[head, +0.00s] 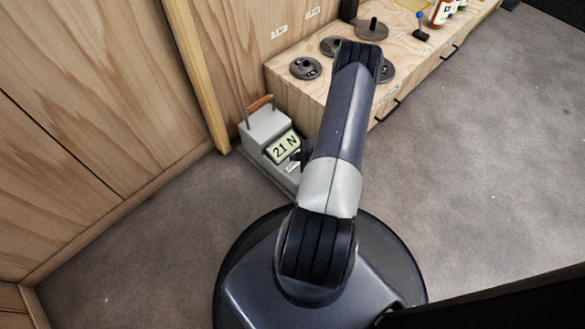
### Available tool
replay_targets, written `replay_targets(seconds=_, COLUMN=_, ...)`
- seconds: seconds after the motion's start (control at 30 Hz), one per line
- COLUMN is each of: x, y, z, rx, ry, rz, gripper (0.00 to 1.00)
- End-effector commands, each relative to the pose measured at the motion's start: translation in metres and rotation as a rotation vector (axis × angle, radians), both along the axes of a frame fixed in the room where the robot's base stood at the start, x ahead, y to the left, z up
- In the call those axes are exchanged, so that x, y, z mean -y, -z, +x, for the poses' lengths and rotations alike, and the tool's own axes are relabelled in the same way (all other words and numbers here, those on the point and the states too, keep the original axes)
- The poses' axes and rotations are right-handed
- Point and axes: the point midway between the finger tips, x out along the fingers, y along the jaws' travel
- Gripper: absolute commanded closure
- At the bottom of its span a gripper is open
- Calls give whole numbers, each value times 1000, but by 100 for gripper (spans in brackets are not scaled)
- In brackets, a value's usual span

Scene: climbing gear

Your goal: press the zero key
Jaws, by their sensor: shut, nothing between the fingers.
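A grey box-shaped gauge (264,127) with a wooden-grip handle (259,103) on top stands on the floor by the wooden wall. Its tilted display (284,147) reads "21 N". A small label (293,166) shows just below the display. My gripper (302,156), dark and small, is partly hidden behind my arm. It is shut and empty, in front of the display's right edge. I cannot tell if it touches the gauge. I cannot make out the zero key; my arm and gripper cover the lower right of the gauge.
A low wooden bench (300,97) stands behind the gauge, with a round weight plate (305,68), a plate with a post (372,29), a small joystick-like item (421,26) and bottles (441,12). A wooden post (197,80) is at left. Grey floor (480,150) is clear at right.

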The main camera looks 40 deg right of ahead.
Motion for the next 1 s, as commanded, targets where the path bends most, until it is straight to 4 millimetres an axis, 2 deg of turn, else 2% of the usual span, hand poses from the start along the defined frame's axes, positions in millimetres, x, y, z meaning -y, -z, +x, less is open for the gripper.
replay_targets(seconds=0.03, x=0, y=12, z=0, rx=1, ry=0, rz=-1, gripper=100)
replay_targets(seconds=0.2, x=1, y=22, z=0, rx=1, ry=0, rz=-1, gripper=100)
replay_targets(seconds=1.0, x=1, y=22, z=0, rx=1, ry=1, rz=0, gripper=100)
